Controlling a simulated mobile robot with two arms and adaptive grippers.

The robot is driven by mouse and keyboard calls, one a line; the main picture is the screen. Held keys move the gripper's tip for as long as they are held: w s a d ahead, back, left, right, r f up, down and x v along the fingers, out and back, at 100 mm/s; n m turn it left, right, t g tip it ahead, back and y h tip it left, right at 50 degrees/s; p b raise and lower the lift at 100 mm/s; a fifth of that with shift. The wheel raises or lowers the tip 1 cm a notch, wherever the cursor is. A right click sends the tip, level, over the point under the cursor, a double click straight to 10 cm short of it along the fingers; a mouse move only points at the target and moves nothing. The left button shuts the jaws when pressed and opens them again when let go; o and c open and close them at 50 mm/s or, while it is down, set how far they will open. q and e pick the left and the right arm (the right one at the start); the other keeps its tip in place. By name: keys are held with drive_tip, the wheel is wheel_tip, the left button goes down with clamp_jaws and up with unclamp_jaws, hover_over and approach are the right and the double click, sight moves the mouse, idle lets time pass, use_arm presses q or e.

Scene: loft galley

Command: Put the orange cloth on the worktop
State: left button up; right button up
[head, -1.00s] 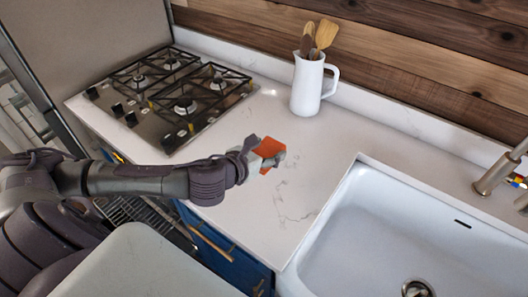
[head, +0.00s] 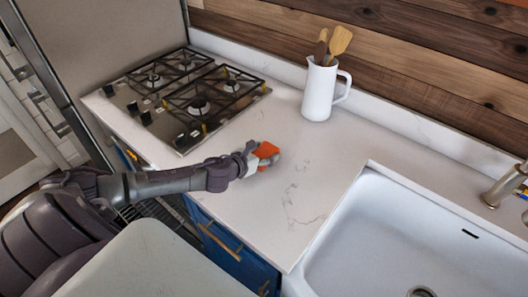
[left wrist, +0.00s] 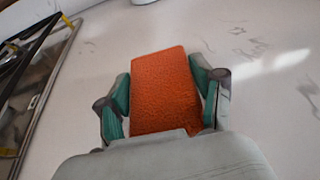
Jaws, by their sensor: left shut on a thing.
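The orange cloth (head: 266,150) is between the fingers of my left gripper (head: 264,157), over the white worktop (head: 240,210) between the hob and the sink. In the left wrist view the cloth (left wrist: 165,90) shows as a flat folded rectangle, with a finger of the left gripper (left wrist: 165,98) on each side. The left gripper is shut on it. The cloth is at or just above the worktop; I cannot tell whether it touches. My right gripper is not in view.
A gas hob (head: 185,98) lies left of the cloth. A white jug (head: 320,92) with wooden utensils stands behind it. A white sink (head: 400,235) with a tap (head: 505,185) is at the right. The worktop between them is clear.

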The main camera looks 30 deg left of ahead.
use_arm(q)
drive_tip(key=shift+f, duration=0.15)
drive_tip(key=o, duration=1)
drive_tip(key=shift+o, duration=0.2)
drive_tip(key=shift+r, duration=0.3)
drive_tip(key=v, duration=0.3)
drive_tip(key=b+v, duration=0.1)
drive_tip(key=v, duration=0.3)
drive_tip(key=b+v, duration=0.1)
drive_tip(key=v, duration=0.2)
drive_tip(key=shift+s+a+f, duration=0.1)
drive_tip(key=shift+s+f, duration=0.1)
drive_tip(key=shift+s, duration=0.05)
drive_tip(key=shift+v, duration=0.85)
drive_tip(key=shift+r, duration=0.1)
